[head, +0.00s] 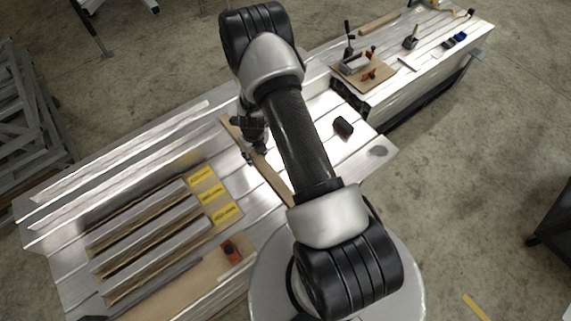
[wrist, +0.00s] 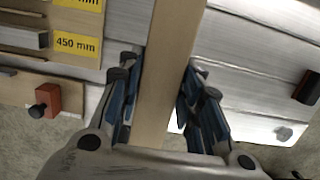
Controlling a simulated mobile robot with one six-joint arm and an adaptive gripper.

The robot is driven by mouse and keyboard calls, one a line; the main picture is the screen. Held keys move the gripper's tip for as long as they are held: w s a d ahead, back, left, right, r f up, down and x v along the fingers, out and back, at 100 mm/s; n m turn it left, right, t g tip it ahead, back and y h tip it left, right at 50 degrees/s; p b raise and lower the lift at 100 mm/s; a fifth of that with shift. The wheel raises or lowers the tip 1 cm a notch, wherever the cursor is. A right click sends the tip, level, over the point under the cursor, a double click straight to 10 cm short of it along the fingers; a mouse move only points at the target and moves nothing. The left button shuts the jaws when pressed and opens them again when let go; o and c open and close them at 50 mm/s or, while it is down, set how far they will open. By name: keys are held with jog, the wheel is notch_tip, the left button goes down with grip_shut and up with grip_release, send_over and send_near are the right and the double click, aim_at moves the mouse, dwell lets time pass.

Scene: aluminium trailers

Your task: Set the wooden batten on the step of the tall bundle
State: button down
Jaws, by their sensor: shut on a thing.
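The wooden batten (head: 273,180) is a long, narrow, light-brown strip running diagonally over the aluminium trailer bed beneath my arm. My gripper (head: 256,155) is shut on it, partly hidden by my arm in the head view. In the wrist view the batten (wrist: 168,55) runs lengthwise between the blue-padded fingers of my gripper (wrist: 157,100). Whether it touches the bed is unclear. Three long silver-topped bundles (head: 150,237) lie side by side at the left, by yellow labels (head: 211,194); one label in the wrist view reads 450 mm (wrist: 77,45). I cannot tell which is the tall bundle.
A red-orange block with a black knob (head: 231,251) lies near the bundles. A dark block (head: 343,126) lies right of my arm. A board with clamps (head: 368,78) and loose tools stand on the farther trailer. Bare slats surround the batten.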

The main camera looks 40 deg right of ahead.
aim_at(259, 182)
notch_tip(259, 182, down, 20)
jog(key=b, duration=1.3)
jog(key=shift+r+b, duration=0.1)
jog(key=shift+b, duration=0.25)
jog(key=shift+f, duration=0.25)
jog(key=c, duration=1.1)
grip_release()
jog(key=shift+r, duration=0.1)
